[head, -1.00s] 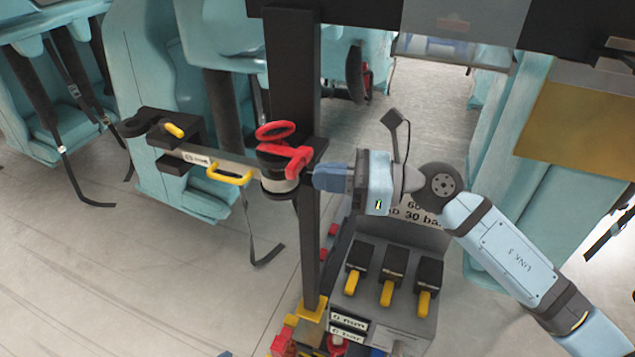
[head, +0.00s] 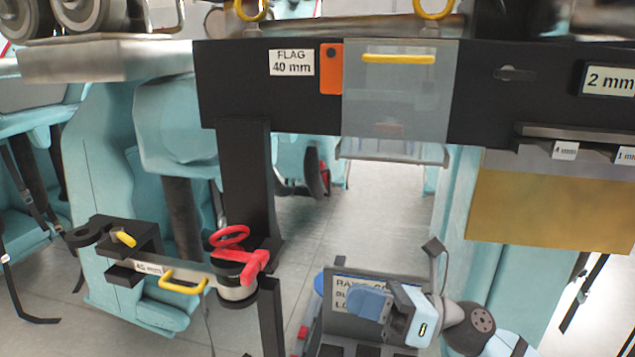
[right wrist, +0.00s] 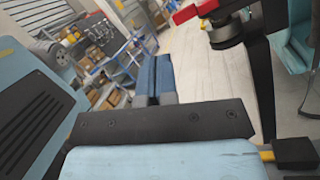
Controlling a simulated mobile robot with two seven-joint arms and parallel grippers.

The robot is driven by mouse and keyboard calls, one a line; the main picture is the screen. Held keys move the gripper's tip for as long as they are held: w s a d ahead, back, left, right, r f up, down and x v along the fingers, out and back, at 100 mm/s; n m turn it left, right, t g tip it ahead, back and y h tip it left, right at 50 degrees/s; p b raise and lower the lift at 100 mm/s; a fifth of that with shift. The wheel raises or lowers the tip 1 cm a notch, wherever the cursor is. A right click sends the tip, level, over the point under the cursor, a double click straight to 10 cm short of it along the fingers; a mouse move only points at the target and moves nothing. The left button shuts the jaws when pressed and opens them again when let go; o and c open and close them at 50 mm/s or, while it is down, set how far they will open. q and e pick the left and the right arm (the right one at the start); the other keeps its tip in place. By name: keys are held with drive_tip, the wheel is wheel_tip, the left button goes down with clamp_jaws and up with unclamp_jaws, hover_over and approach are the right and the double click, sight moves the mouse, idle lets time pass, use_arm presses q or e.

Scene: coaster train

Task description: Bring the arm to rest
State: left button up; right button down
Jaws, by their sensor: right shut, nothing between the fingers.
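My right gripper (head: 368,303) is low in the head view, with its blue fingers pointing left. The fingers are shut with nothing held. In the right wrist view the fingers (right wrist: 153,78) lie together, pointing away from the camera. The gripper is right of the red-handled clamp (head: 240,262) and apart from it. It is in front of a dark panel with a partly hidden white label (head: 345,296). My left gripper is not in view.
A metal bar labelled 45 mm with a yellow handle (head: 183,284) extends left from the clamp. A black beam (head: 240,85) with a clear plate (head: 398,105) crosses above. A dark post (head: 272,318) stands left of the gripper. Teal seats (head: 105,190) stand behind.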

drive_tip(key=d+f+m+t+h, duration=0.4)
drive_tip(key=f+m+t+h, duration=0.3)
drive_tip(key=m, duration=0.9)
drive_tip(key=d+f+m+t+h, duration=0.35)
drive_tip(key=f+m+t, duration=0.5)
drive_tip(key=m, duration=0.65)
drive_tip(key=s+d+f+m+g+h, duration=0.2)
drive_tip(key=s+f+m+g+h, duration=0.15)
drive_tip(key=s+f+m, duration=0.55)
drive_tip(key=s+d+f+m+g+h, duration=0.2)
drive_tip(key=s+f+m+g+h, duration=0.25)
drive_tip(key=f, duration=0.75)
use_arm(q)
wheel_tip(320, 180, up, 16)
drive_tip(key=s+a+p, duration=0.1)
drive_tip(key=p, duration=2)
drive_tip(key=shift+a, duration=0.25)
use_arm(e)
wheel_tip(320, 180, up, 16)
drive_tip(key=s+d, duration=0.1)
drive_tip(key=s, duration=0.1)
drive_tip(key=shift+s+d+r+y, duration=0.15)
drive_tip(key=shift+s+d+y, duration=0.05)
drive_tip(key=shift+s+y, duration=0.25)
drive_tip(key=shift+t, duration=0.25)
